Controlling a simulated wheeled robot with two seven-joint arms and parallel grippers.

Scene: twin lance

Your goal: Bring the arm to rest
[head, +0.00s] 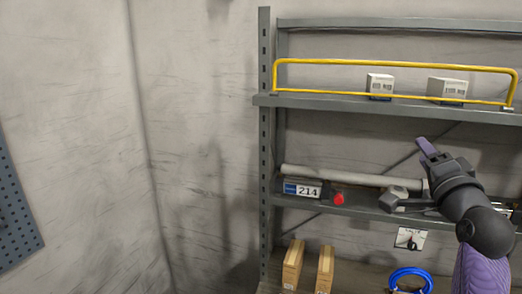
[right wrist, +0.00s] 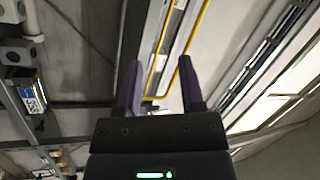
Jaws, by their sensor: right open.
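My right gripper (head: 427,148) is raised in front of the shelf rack at the right of the head view, its purple fingers pointing up and to the left. In the right wrist view the gripper (right wrist: 160,64) shows its two purple fingers spread apart, with nothing held between them. The yellow rail shows beyond the fingers there. The right arm comes in from the lower right of the head view and hides part of the middle shelf. My left gripper is in neither view.
A grey shelf rack (head: 264,150) has a yellow rail (head: 400,65) around two small boxes on its upper shelf. The middle shelf holds a long pale tube (head: 340,175), a "214" label (head: 308,191) and a red knob (head: 339,199). Cartons (head: 292,266) and a blue coil (head: 410,272) sit below.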

